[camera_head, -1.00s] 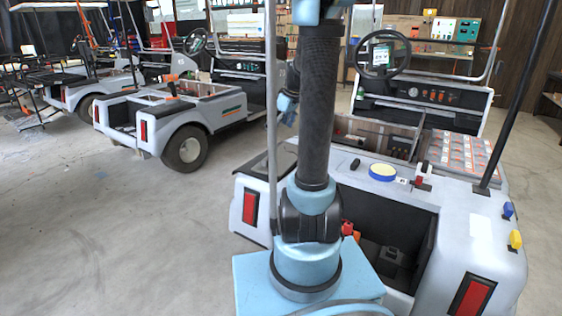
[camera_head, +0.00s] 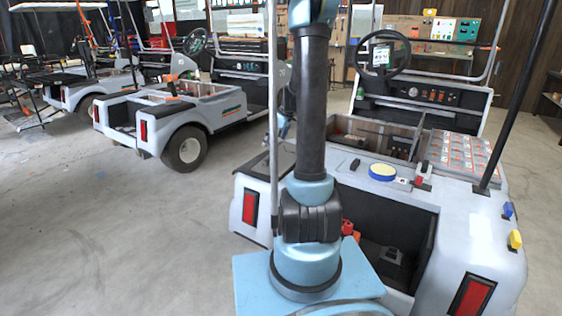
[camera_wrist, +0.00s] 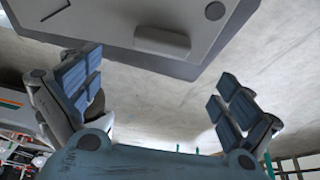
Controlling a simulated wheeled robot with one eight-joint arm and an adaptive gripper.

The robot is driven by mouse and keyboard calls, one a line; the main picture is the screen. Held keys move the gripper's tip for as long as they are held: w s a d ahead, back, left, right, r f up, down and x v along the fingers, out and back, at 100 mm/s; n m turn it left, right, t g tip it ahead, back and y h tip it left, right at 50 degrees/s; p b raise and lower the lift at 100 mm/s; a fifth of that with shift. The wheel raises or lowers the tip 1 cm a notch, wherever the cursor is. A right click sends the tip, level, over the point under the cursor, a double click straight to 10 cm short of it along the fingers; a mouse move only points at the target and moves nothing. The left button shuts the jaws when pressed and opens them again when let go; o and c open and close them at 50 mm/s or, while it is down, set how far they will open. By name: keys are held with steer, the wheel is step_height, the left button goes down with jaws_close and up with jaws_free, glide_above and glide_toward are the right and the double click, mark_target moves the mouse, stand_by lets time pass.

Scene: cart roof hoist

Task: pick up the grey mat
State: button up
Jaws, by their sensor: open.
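A dark grey flat piece (camera_head: 256,164), which looks like the grey mat, lies on the left rear top of the nearest cart in the head view. My arm and a thin post cover part of it. My gripper (camera_wrist: 160,98) is open and empty in the wrist view, its blue-padded fingers wide apart. A pale grey panel (camera_wrist: 110,22) with a dark edge fills the top of that view, apart from the fingertips. I cannot tell whether it is part of the cart or the mat. The head view does not show the fingers clearly.
The near cart (camera_head: 480,240) carries a yellow-and-blue round tin (camera_head: 382,172), a tray of small packs (camera_head: 465,156) and a dark open bay. Posts rise from it. Another cart (camera_head: 170,120) stands at the left. The floor (camera_head: 110,230) between is clear.

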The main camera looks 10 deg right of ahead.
mark_target(267, 157)
steer(key=shift+x, duration=4.6)
steer(key=shift+a, duration=0.1)
steer(key=shift+r, duration=0.1)
steer(key=c, duration=1.5)
